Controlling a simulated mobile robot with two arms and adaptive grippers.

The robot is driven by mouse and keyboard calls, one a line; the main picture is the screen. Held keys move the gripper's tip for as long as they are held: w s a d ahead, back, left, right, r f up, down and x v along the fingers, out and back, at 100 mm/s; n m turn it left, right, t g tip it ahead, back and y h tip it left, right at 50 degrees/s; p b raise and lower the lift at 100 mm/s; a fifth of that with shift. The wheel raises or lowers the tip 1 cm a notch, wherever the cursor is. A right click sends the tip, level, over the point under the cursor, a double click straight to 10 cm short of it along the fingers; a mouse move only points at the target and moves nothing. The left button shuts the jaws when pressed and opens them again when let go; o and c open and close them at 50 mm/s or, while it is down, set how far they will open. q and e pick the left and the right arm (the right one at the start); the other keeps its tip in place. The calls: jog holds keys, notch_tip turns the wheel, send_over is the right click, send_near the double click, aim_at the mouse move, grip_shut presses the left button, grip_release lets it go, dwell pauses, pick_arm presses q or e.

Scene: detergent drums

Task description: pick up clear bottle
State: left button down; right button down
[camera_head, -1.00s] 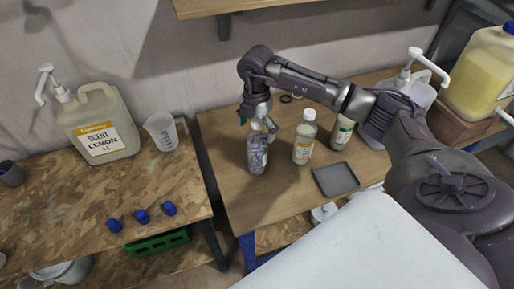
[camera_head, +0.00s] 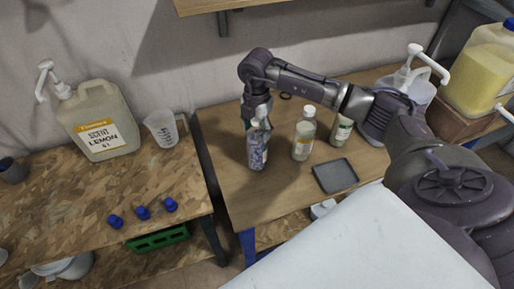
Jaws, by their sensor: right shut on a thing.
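The clear bottle (camera_head: 258,152) with a bluish patterned look stands upright on the right-hand wooden table, near its left side. My right gripper (camera_head: 257,126) is above it, fingers down around its upper part, and is shut on it. The bottle's top is hidden by the fingers. I cannot tell whether its base is off the table. My left gripper is not in view.
A white-capped bottle with an orange label (camera_head: 304,140) stands close to the right, with another labelled bottle (camera_head: 341,130) beyond it. A dark grey tray (camera_head: 335,176) lies in front. Lemon jug (camera_head: 98,125), measuring cup (camera_head: 161,129) and blue caps (camera_head: 142,213) occupy the left table.

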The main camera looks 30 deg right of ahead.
jog(key=shift+r, duration=0.15)
jog(key=shift+w+r, duration=0.1)
jog(key=shift+r, duration=0.25)
notch_tip(320, 180, up, 9)
jog(key=b, duration=0.2)
jog(key=shift+r+b, duration=0.1)
jog(key=shift+b, duration=0.3)
jog(key=c, duration=0.9)
grip_release()
grip_shut()
notch_tip(320, 180, up, 8)
jog(key=p, duration=0.6)
